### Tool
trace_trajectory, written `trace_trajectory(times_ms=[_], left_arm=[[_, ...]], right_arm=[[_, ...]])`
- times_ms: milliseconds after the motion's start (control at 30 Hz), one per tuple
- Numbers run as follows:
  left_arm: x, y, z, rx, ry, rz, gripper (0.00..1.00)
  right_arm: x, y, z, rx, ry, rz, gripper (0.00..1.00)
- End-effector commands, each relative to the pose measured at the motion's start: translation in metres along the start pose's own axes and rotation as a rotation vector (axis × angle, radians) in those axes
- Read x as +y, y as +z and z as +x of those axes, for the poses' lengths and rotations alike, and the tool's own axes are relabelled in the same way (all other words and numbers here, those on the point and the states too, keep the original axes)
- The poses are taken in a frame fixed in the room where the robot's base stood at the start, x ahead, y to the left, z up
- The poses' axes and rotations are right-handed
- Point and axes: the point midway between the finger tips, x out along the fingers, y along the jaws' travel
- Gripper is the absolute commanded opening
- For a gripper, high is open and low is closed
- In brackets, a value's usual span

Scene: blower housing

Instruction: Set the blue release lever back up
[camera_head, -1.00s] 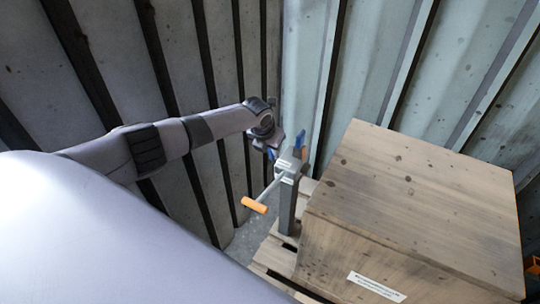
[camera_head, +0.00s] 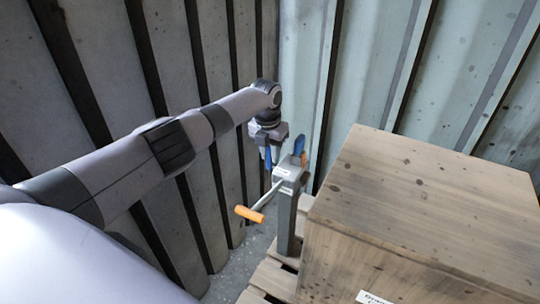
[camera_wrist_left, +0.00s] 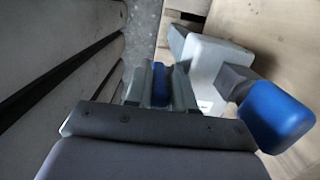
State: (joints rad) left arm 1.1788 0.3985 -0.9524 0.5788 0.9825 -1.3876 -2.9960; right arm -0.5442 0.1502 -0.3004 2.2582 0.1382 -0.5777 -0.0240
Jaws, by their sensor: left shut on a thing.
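A grey post (camera_head: 287,222) carries a light grey box-shaped head (camera_head: 289,176), which also shows in the left wrist view (camera_wrist_left: 205,65). A crank with an orange grip (camera_head: 249,214) reaches out from the head to the lower left. My left gripper (camera_head: 267,158) is at the head's left side, shut on a slim blue piece (camera_wrist_left: 160,85), which I take for the release lever; the fingers hide part of it. A second, rounded blue piece (camera_wrist_left: 275,115) sits on a dark grey arm from the head, outside the fingers; it is at the upper right in the head view (camera_head: 299,145). My right gripper is not in view.
A large wooden crate (camera_head: 425,195) stands close to the right of the post on a pallet (camera_head: 268,277). Corrugated metal walls (camera_head: 310,60) close in behind and to the left. A narrow strip of floor (camera_head: 232,262) is free left of the pallet.

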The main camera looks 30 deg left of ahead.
Motion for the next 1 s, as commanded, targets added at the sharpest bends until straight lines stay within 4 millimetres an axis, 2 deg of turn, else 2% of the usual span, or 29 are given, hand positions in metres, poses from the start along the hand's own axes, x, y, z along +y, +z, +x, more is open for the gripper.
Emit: trace_trajectory(times_ms=[300, 333, 367, 667, 833, 1000], left_arm=[[0.0, -0.001, 0.001, 0.003, 0.001, 0.0, 0.0], [0.0, -0.001, 0.001, 0.003, 0.001, 0.0, 0.27], [0.0, -0.001, 0.001, 0.003, 0.001, 0.0, 0.3], [0.0, 0.0, -0.002, 0.001, 0.0, 0.0, 0.3], [0.0, 0.0, -0.021, 0.0, 0.0, 0.0, 0.3], [0.001, 0.001, -0.049, 0.0, 0.0, 0.0, 0.3]], right_arm=[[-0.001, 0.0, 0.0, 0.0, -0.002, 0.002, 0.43], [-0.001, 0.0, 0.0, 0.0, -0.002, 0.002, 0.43], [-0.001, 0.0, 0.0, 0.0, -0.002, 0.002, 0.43], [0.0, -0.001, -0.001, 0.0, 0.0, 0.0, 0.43], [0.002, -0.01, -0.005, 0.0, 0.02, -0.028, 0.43], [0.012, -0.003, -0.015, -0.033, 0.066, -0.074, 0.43]])
